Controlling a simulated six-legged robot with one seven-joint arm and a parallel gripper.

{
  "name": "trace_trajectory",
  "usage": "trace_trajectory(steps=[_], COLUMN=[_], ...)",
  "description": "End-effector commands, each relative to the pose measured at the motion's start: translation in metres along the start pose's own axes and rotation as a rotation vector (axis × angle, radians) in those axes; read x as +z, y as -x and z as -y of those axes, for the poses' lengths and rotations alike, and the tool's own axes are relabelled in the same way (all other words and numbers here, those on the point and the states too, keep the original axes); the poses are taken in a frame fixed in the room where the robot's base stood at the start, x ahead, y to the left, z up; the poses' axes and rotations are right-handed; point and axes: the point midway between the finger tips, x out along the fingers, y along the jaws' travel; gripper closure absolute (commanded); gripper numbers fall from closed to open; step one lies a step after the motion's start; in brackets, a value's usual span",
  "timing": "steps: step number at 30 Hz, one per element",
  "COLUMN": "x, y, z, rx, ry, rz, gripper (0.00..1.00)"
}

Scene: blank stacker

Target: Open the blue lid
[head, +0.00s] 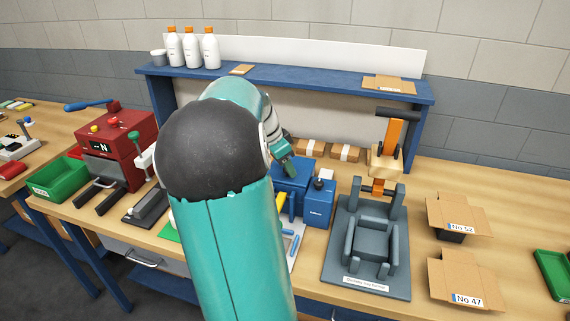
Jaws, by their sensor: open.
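A blue machine (297,175) stands on the bench, partly hidden behind my arm. A smaller blue box (319,208) with a white label and a black knob stands at its right. I cannot tell for sure which blue surface is the lid, and none looks clearly raised. My gripper (287,166) is at the upper left edge of the blue machine, mostly hidden by my arm. Its teal end points down and right. It appears empty, and whether it touches the machine cannot be told.
A grey fixture (340,270) with an orange-handled clamp (390,145) stands at the right. Open cardboard boxes (458,215) lie beyond it. A red machine (118,145) and green bin (58,178) are at the left. A blue shelf (340,88) with white bottles (192,48) spans the back.

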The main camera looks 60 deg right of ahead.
Motion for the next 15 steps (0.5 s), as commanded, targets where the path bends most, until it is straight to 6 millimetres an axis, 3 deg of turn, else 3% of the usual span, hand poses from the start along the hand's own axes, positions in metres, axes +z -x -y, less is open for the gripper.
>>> trace_trajectory(steps=[6,13,15], x=[0.0001,0.0001,0.0001], y=[-0.0003,-0.0001,-0.0001], z=[-0.0002,-0.0003,-0.0003], rx=[0.000,0.001,0.001], ry=[0.000,0.001,0.001], rz=[0.000,0.000,0.000], gripper=[0.54,0.99,1.00])
